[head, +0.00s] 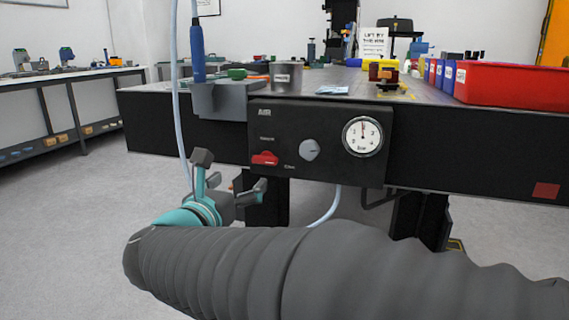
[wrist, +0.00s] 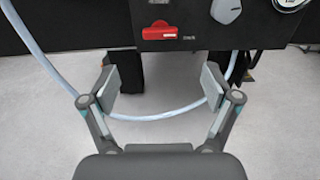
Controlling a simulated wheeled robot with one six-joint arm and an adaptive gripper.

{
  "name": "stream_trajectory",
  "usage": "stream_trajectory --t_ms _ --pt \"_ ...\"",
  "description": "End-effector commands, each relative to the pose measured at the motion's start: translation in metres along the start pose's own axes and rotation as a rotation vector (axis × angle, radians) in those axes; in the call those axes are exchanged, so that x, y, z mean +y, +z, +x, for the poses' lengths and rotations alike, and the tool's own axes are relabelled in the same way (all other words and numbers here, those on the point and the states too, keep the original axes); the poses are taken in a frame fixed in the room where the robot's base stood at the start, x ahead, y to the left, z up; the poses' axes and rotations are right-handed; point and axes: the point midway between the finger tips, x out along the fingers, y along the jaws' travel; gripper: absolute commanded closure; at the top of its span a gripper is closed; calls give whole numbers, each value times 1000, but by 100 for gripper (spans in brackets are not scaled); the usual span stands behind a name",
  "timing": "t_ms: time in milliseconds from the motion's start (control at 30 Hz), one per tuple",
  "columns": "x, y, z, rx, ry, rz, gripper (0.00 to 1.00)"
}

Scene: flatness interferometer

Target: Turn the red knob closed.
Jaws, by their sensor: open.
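The red knob (head: 265,158) is on the front of a black air panel (head: 335,165) fixed to the table's front. In the wrist view the red knob (wrist: 158,30) is near the top, its bar lying roughly level. My gripper (head: 230,172) is open and empty, in front of the panel and lower left of the knob in the head view. In the wrist view my gripper (wrist: 160,82) has its two fingers wide apart below the knob, touching nothing that I can see. The small labels by the knob are too blurred to read fully.
A grey knob (head: 309,150) and a pressure gauge (head: 362,135) sit right of the red knob. A pale blue hose (wrist: 155,117) loops under the panel, passing behind my fingers in the wrist view. A blue tool (head: 197,55) stands in a grey holder (head: 225,100) above left.

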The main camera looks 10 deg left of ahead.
Motion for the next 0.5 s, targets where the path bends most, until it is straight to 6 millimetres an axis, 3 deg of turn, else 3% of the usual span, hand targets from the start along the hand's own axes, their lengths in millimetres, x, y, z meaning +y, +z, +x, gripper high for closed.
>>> stream_trajectory --t_ms 500 --pt "-1 0 94 1 -2 -4 12"
